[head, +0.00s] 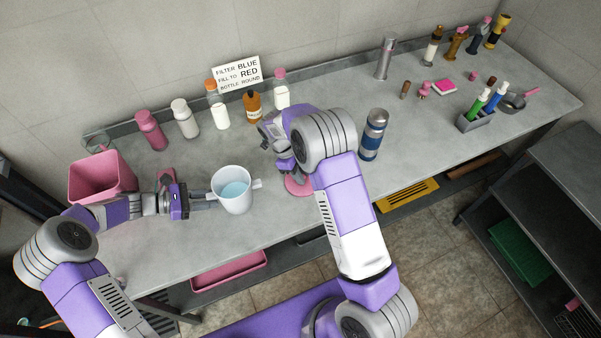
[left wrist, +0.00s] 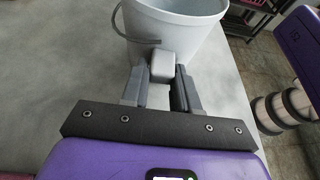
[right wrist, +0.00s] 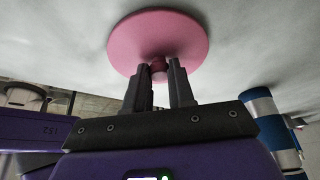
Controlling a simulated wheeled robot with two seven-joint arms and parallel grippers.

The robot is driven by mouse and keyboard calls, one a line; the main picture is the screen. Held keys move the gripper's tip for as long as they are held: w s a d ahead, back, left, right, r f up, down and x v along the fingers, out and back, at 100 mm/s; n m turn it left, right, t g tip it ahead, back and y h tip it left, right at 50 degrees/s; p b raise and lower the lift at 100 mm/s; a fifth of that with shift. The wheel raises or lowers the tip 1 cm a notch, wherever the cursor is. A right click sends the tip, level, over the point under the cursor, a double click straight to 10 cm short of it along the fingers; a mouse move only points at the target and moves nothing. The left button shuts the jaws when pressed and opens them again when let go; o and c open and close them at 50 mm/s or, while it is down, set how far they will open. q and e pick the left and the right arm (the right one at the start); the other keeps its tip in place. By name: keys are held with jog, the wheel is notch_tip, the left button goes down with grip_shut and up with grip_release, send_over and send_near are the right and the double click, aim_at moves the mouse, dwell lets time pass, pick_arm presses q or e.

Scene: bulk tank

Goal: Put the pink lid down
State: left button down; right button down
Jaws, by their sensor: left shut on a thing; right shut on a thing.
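The pink lid (right wrist: 158,38) is a round disc with a small knob, and my right gripper (right wrist: 160,72) is shut on that knob. In the head view the lid (head: 298,188) is partly hidden under my right arm, flat and at or just above the counter; I cannot tell if it touches. My left gripper (head: 207,199) is shut on the side lug (left wrist: 162,65) of a white bucket (head: 233,197) with pale blue liquid in it. The bucket (left wrist: 180,25) stands upright left of the lid.
A pink bin (head: 101,183) stands at the counter's left end. Several bottles and a sign (head: 239,73) line the back. A blue-and-silver flask (head: 373,135) stands right of my right arm. Counter (head: 325,105) beyond that arm is clear.

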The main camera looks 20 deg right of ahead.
jog(key=c, duration=1)
grip_release()
jog(key=shift+o, duration=0.2)
jog(key=v, duration=1.2)
jog(key=shift+r, duration=0.1)
pick_arm(q)
jog(key=c, duration=0.8)
grip_release()
